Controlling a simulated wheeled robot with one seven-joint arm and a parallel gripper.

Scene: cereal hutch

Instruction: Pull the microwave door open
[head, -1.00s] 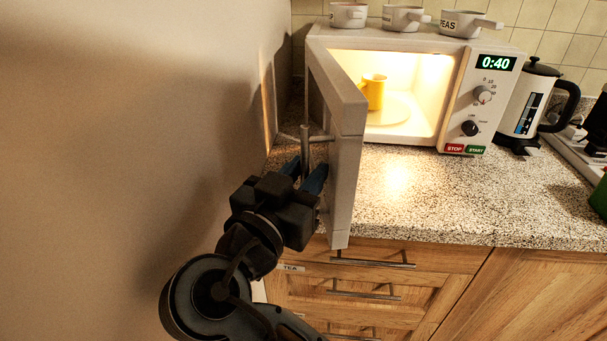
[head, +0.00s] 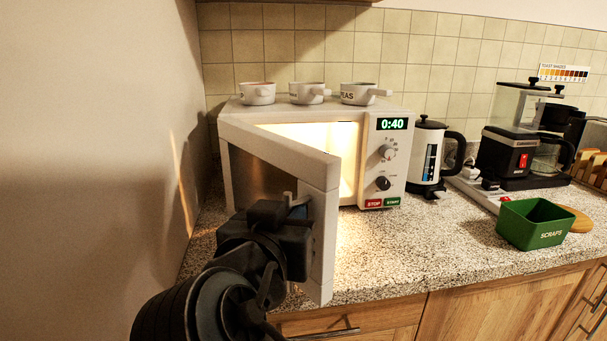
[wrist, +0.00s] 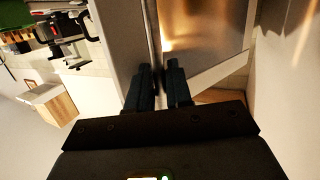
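The white microwave (head: 395,150) stands on the counter with its lit inside showing. Its door (head: 318,172) stands partly open, swung out on its left side toward me, and covers much of the opening from this view. My gripper (head: 296,212) is at the door's outer face near the free edge; its fingers are mostly hidden in the head view. In the wrist view its two dark blue fingers (wrist: 158,84) sit close together on either side of the grey bar handle (wrist: 156,50). The mug inside is hidden now.
A wall (head: 95,150) rises close on the left of the door and arm. Three white cups (head: 308,93) stand on the microwave. A kettle (head: 428,155), a coffee machine (head: 515,145) and a green scraps bin (head: 535,224) stand to the right. Counter in front is clear.

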